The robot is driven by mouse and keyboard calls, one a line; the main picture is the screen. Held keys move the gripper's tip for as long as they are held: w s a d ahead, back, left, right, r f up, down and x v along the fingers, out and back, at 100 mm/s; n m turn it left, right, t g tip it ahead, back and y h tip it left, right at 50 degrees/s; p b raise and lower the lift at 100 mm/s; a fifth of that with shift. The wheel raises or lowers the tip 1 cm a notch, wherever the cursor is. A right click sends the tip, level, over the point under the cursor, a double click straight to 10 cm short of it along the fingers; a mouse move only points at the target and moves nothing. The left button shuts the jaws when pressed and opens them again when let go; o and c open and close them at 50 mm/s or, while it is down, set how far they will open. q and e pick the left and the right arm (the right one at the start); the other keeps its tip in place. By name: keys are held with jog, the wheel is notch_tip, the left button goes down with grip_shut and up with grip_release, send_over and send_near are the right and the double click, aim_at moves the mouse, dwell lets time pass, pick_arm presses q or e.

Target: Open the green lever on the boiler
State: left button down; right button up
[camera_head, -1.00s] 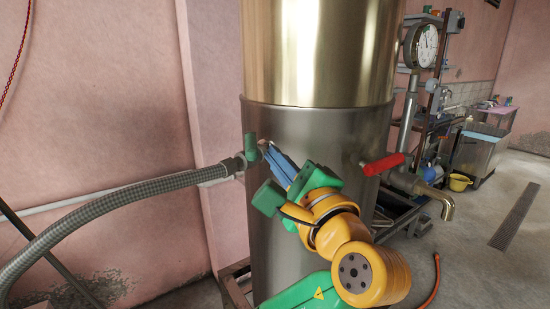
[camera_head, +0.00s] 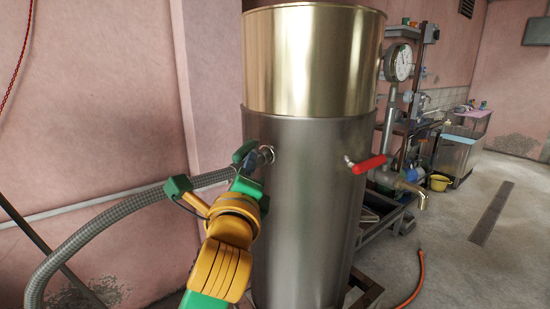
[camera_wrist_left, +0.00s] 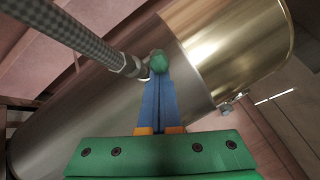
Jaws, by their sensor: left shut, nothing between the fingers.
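The boiler (camera_head: 310,200) is a tall metal cylinder, brassy above and grey steel below. The green lever (camera_head: 243,150) is on the valve at its left side, where the grey hose joins, and looks slanted. In the left wrist view the green lever (camera_wrist_left: 158,62) is just beyond my fingertips. My left gripper (camera_wrist_left: 159,76) has its blue fingers shut together with nothing between them. The tips are at or very near the lever; I cannot tell whether they touch it. In the head view my left gripper (camera_head: 249,163) is just below the lever, its fingers mostly hidden. My right gripper is not in view.
A ribbed grey hose (camera_head: 110,212) runs left from the valve. A red lever (camera_head: 369,164) and a spout (camera_head: 412,190) are on the boiler's right side, below a gauge (camera_head: 399,62). An orange hose (camera_head: 414,285) lies on the floor. The floor at right is mostly clear.

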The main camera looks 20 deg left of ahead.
pick_arm(q)
jog(key=a+m+h, duration=0.1)
jog(key=h, duration=0.1)
jog(key=a+m+h+p, duration=0.1)
jog(key=a+m+h, duration=0.1)
jog(key=shift+h, duration=0.3)
jog(key=shift+a+p, duration=0.3)
jog(key=shift+a, duration=0.05)
jog(key=shift+a+f, duration=0.1)
